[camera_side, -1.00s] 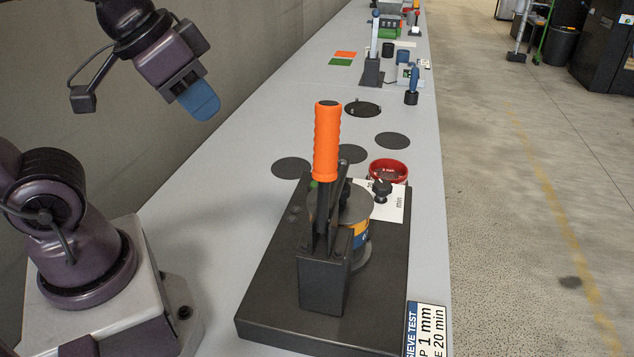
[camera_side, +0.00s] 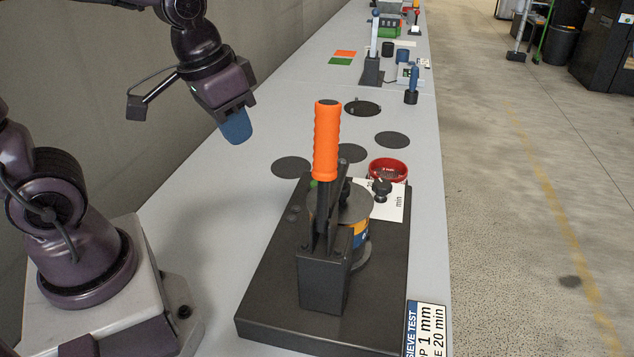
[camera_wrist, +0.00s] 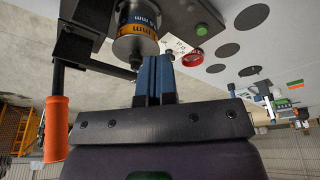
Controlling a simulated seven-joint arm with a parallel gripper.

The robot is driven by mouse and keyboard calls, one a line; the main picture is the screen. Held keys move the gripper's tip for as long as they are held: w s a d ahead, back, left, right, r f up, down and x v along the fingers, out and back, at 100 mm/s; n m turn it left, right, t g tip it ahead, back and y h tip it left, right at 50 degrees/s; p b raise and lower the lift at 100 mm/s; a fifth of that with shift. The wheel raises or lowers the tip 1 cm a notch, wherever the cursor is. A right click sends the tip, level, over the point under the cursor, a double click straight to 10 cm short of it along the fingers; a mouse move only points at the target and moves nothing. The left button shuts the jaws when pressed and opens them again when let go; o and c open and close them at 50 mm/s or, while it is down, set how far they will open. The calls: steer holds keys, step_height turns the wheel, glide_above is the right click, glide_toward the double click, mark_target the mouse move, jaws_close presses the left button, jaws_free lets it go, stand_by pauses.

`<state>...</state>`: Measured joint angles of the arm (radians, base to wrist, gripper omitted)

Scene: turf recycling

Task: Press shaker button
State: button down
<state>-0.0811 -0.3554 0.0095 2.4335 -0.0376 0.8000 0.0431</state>
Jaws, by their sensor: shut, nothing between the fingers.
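The shaker (camera_side: 262,290) is a dark flat base with a sieve stack (camera_side: 362,236) on it, clamped by a lever with an upright orange handle (camera_side: 326,140). A green button (camera_wrist: 202,30) shows on the base in the wrist view, right of the sieve stack (camera_wrist: 137,28). In the side view only a bit of green (camera_side: 313,184) shows behind the handle. My gripper (camera_side: 237,139) has blue fingers, shut and empty, pointing down in the air to the left of the shaker. In the wrist view the fingertips (camera_wrist: 155,60) appear below and left of the button.
A black knob (camera_side: 381,190) stands by a white dial card marked "min". A red sieve (camera_side: 389,170) and several dark discs (camera_side: 392,140) lie beyond the base. The orange handle rises high beside the sieve stack. The bench left of the base is clear.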

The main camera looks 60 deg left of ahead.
steer(key=w+a+f+m+t+y, duration=0.1)
steer(key=w+a+f, duration=0.3)
steer(key=w+f, duration=0.3)
steer(key=w+a+f+m+t, duration=0.1)
steer(key=w+a+f+m, duration=0.1)
steer(key=w+a+f, duration=0.4)
steer(key=w+r+m+t+y, duration=0.1)
steer(key=w+m+t+y, duration=0.1)
steer(key=w, duration=0.4)
steer(key=shift+w+a+r+m+t, duration=0.3)
steer(key=shift+w+r+t, duration=0.1)
steer(key=shift+t, duration=0.4)
steer(key=shift+d+f, duration=0.1)
steer(key=shift+f, duration=4.35)
steer(key=shift+f, duration=0.15)
steer(key=shift+f, duration=0.25)
